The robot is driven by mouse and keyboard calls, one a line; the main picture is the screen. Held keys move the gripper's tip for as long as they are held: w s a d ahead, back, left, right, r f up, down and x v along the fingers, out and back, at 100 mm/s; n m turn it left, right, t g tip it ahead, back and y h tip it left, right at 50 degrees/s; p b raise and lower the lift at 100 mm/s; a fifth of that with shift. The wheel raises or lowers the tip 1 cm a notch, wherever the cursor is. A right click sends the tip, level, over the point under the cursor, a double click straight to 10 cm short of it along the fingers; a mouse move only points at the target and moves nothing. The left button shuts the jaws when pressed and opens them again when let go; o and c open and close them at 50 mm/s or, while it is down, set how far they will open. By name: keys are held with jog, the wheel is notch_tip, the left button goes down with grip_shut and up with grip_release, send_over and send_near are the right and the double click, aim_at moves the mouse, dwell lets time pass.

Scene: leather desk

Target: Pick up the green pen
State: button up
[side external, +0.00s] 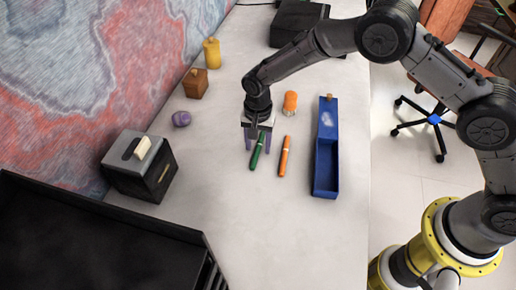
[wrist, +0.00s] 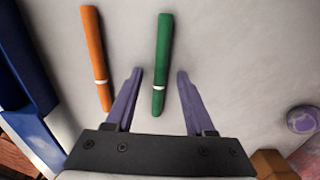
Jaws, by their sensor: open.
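The green pen (side external: 257,152) lies on the desk, left of an orange pen (side external: 285,155). My gripper (side external: 257,147) is above the desk at the green pen, fingers pointing down. In the wrist view the green pen (wrist: 162,62) runs up the picture, its lower end between my open purple fingers (wrist: 160,74). A clear gap shows on both sides of it. The orange pen (wrist: 95,58) lies outside the fingers to the left. I cannot tell the exact height of the fingertips over the desk.
A blue tray (side external: 326,180) stands right of the pens. An orange bottle-like object (side external: 290,102), a purple object (side external: 181,119), a brown block (side external: 195,84) and a yellow bottle (side external: 212,53) stand around. A black box (side external: 140,168) is at left. The desk in front of the pens is clear.

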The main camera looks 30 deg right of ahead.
grip_shut()
jog(key=shift+r, duration=0.15)
